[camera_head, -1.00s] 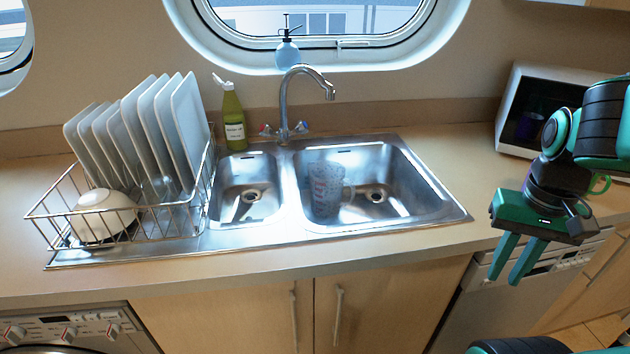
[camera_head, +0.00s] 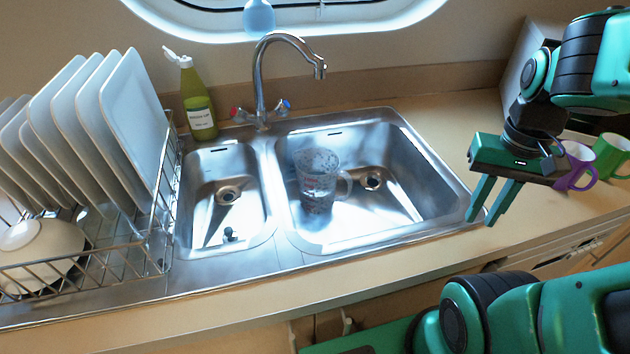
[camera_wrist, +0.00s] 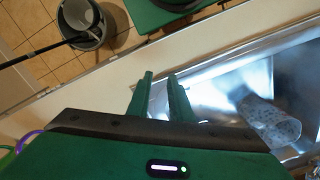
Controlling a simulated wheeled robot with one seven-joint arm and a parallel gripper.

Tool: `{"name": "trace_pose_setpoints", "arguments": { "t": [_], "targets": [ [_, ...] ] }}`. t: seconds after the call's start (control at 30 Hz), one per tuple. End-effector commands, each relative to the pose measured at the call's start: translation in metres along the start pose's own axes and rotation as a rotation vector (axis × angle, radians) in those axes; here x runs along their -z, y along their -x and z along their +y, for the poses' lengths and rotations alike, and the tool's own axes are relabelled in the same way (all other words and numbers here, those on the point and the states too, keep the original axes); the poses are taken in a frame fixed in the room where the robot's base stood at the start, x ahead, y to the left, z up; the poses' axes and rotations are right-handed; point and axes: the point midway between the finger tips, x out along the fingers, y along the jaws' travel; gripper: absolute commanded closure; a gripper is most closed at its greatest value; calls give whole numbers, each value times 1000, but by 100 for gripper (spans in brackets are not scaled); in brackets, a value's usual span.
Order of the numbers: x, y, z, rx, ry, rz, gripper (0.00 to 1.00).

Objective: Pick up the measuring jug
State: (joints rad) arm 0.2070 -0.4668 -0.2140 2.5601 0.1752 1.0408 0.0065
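The measuring jug (camera_head: 317,180) is clear with markings and a handle on its right side. It stands in the right sink basin (camera_head: 405,200), near that basin's left wall. In the wrist view the jug (camera_wrist: 270,122) shows at the right, beyond the fingers. My gripper (camera_head: 488,218) is above the counter edge, to the right of the sink and apart from the jug. Its two green fingers are parallel, with a narrow gap and nothing between them. In the wrist view the gripper (camera_wrist: 160,78) is also empty.
A tap (camera_head: 262,85) rises behind the sink. A dish rack (camera_head: 150,240) with plates and a bowl stands at the left, beside a green bottle (camera_head: 198,105). Purple (camera_head: 575,165) and green (camera_head: 611,157) mugs stand behind my gripper. A grey bucket (camera_wrist: 85,22) is on the floor.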

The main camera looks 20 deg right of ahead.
Motion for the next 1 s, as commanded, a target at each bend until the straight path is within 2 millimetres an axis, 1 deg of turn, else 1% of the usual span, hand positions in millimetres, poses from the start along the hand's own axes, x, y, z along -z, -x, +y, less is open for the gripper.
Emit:
{"name": "trace_pose_setpoints", "arguments": {
  "t": [0.03,0.1,0.13,0.17,0.27,0.37,0.4,0.47,0.5,0.57,0.6,0.67,0.7,0.8,0.9,1.0],
  "targets": [
    [0,0,0,0,0,0,81],
    [-8,5,4,7,0,12,81],
    [-6,6,2,7,-2,12,81],
    [-3,7,0,6,-5,12,81],
    [15,11,-15,1,-16,11,81],
    [38,16,-42,-2,-38,13,81],
    [48,18,-56,-4,-50,14,81],
    [62,20,-78,-5,-68,16,81],
    [70,20,-93,-6,-81,16,81],
    [82,20,-118,-6,-97,17,81],
    [88,20,-134,-6,-109,19,81],
    [96,19,-160,-4,-127,20,81],
    [100,17,-176,-5,-137,20,81],
    [106,14,-212,-2,-161,20,81],
    [109,10,-240,-1,-181,20,81],
    [109,7,-257,1,-194,20,81]
  ]
}}
